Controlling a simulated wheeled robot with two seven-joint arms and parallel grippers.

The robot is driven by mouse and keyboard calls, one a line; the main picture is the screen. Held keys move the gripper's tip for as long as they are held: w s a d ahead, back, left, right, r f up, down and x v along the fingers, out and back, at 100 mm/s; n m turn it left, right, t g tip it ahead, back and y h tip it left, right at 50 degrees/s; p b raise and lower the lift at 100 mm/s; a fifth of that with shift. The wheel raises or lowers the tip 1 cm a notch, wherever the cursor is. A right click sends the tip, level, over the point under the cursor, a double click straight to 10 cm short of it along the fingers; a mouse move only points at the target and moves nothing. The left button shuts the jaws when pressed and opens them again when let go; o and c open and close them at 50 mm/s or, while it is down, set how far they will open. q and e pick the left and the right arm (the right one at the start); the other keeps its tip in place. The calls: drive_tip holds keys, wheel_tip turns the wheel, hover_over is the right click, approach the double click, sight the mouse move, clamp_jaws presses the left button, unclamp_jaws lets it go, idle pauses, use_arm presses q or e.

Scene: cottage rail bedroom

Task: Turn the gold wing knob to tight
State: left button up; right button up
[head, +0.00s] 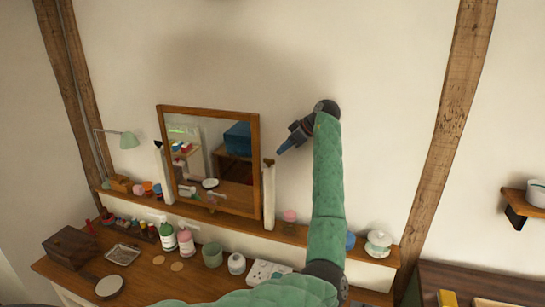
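A wood-framed mirror (258,130) stands on the shelf between two pale posts. The right post (269,200) has a small dark brownish piece (269,162) at its top. I cannot make out a gold wing shape there, nor whether any knob is loose or tight. My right gripper is out of view.
The shelf (240,218) carries small jars and a lidded pot (378,243). Below, the wooden desk (60,271) holds a box (71,247), bottles (186,242), a hand mirror (110,287) and a white socket block (268,273). The wall above is clear.

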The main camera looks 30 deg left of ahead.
sight(269, 163)
use_arm(q)
drive_tip(key=p+x, duration=0.3)
drive_tip(key=x, duration=0.2)
drive_tip(key=shift+a+f, duration=0.1)
drive_tip(key=shift+a, duration=0.05)
drive_tip(key=shift+s+a+f, duration=0.15)
drive_tip(key=shift+a+f, duration=0.25)
drive_tip(key=shift+f, duration=0.15)
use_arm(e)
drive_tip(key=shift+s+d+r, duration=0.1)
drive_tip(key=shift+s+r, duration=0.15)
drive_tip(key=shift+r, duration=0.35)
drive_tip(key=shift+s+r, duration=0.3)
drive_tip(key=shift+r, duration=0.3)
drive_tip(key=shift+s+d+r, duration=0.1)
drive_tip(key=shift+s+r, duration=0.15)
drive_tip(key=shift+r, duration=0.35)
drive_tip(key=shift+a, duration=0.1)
use_arm(q)
clamp_jaws()
